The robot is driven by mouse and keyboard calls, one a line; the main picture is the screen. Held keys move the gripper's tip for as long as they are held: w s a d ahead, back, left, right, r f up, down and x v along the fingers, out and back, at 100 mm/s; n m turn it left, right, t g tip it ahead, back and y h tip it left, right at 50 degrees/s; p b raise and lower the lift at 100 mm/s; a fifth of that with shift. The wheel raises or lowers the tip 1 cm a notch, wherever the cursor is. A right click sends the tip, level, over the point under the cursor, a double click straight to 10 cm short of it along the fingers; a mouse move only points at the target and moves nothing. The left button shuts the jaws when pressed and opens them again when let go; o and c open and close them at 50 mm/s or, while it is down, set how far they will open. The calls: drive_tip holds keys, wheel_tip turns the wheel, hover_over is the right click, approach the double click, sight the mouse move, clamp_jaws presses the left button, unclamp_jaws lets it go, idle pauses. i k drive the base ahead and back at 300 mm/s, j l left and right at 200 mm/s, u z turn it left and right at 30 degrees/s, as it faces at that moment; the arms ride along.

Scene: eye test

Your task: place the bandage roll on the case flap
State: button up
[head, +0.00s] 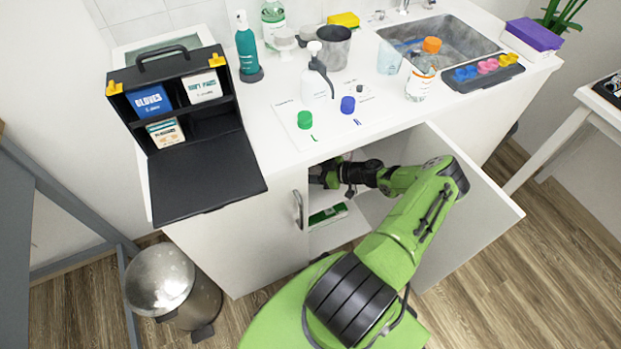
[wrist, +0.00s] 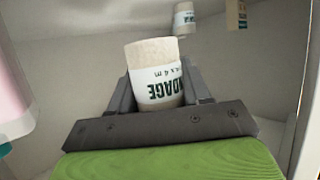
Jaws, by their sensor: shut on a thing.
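In the wrist view, my gripper (wrist: 160,92) is shut on a bandage roll (wrist: 155,72), a cream roll with a white printed band, held between the two grey fingers. In the head view, my green arm reaches into the open cupboard under the counter; the gripper's fingers and the held roll are hidden there. The black case (head: 172,92) stands open on the left of the counter. Its case flap (head: 207,180) lies folded down flat toward the front and is bare. The case holds boxes of gloves and other packs.
The open cupboard door (head: 470,205) stands right of my arm. Inside the cupboard, a second roll (wrist: 184,18) shows behind the held one, and a pink and white thing (wrist: 14,95) is close on the left.

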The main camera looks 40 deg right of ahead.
sight(231, 172)
drive_tip(key=k+j+z, duration=0.2)
drive_tip(key=k+j, duration=0.3)
drive_tip(key=j, duration=0.15)
drive_tip(key=k+j, duration=0.1)
drive_tip(key=i+j+u, duration=0.2)
drive_tip(key=k+j, duration=0.1)
